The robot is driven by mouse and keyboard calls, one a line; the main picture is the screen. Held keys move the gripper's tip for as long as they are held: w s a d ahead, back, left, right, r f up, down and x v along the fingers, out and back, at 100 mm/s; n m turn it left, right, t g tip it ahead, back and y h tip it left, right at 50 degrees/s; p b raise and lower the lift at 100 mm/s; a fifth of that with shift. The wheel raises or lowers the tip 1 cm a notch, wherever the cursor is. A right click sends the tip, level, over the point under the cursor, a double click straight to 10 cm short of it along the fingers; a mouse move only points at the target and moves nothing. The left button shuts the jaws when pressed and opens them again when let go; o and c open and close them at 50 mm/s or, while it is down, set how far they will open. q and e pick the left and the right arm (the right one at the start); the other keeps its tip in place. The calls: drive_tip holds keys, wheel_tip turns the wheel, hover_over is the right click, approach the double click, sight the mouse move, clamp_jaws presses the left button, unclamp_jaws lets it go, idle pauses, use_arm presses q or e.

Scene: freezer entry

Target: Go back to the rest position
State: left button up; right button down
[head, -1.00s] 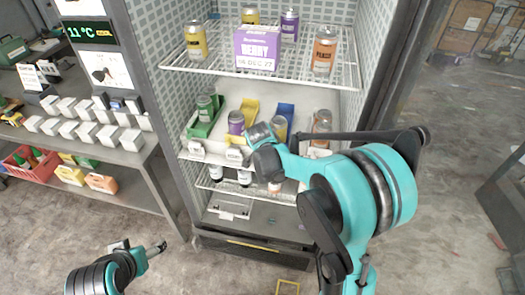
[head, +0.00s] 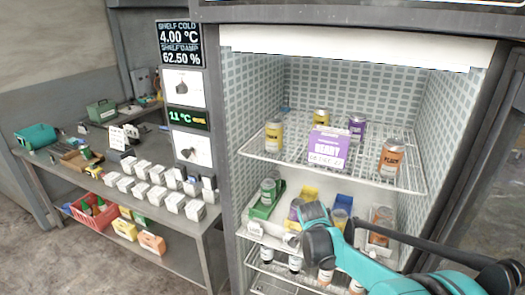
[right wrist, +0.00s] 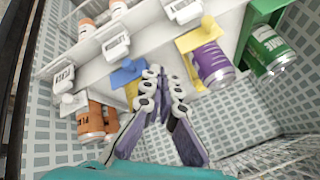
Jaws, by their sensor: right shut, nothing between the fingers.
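My right arm reaches from the lower right into the open freezer, with my right gripper's wrist (head: 318,222) in front of the middle shelf. In the right wrist view my right gripper (right wrist: 163,82) is shut and empty. Its fingers are close to the yellow bin (right wrist: 198,36) with the purple can (right wrist: 212,64) and the blue bin (right wrist: 128,73); I cannot tell if they touch anything. The fingertips are hidden in the head view. My left gripper is not in view.
The upper wire shelf (head: 285,160) holds several cans and a purple BERRY box (head: 328,148). A green bin (head: 266,205) and orange cans flank the gripper. The freezer's frame (head: 215,130) and a side bench with white boxes (head: 150,190) stand left.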

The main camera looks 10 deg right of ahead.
drive_tip(key=s+a+f+n+y+b, duration=0.1)
drive_tip(key=s+a+f+n+b, duration=0.1)
drive_tip(key=s, duration=0.7)
drive_tip(key=s+a+f+n+y+b, duration=0.1)
drive_tip(key=s+a+f+n+b, duration=0.2)
drive_tip(key=s+n+b, duration=0.3)
drive_tip(key=s+a+f+n+y+b, duration=0.1)
drive_tip(key=s+f+n+b, duration=0.3)
drive_tip(key=s, duration=0.9)
drive_tip(key=shift+a+n+t, duration=0.3)
drive_tip(key=shift+a+n, duration=0.45)
drive_tip(key=shift+n, duration=0.25)
